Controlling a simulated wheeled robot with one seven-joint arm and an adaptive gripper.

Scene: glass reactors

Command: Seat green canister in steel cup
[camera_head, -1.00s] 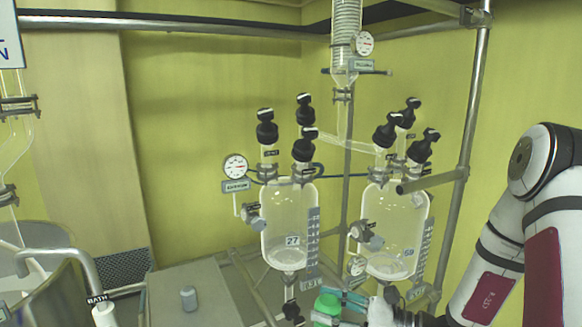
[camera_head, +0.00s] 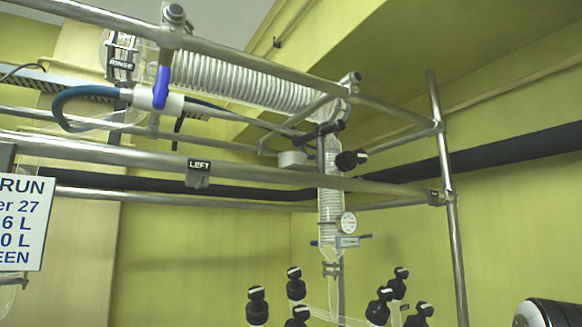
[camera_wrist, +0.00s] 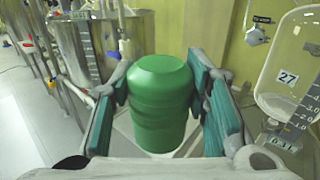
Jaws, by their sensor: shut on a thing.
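The green canister (camera_wrist: 160,105) fills the middle of the wrist view, with its round flat top towards the camera. My gripper (camera_wrist: 158,78) is shut on it, with one teal-padded finger on each side. The canister's underside and whatever lies right below it are hidden. I cannot make out the steel cup in either current view. In the head view neither my gripper nor the canister shows.
A large steel vessel (camera_wrist: 88,48) stands at upper left in the wrist view. A glass reactor (camera_wrist: 290,65) labelled 27 is at right.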

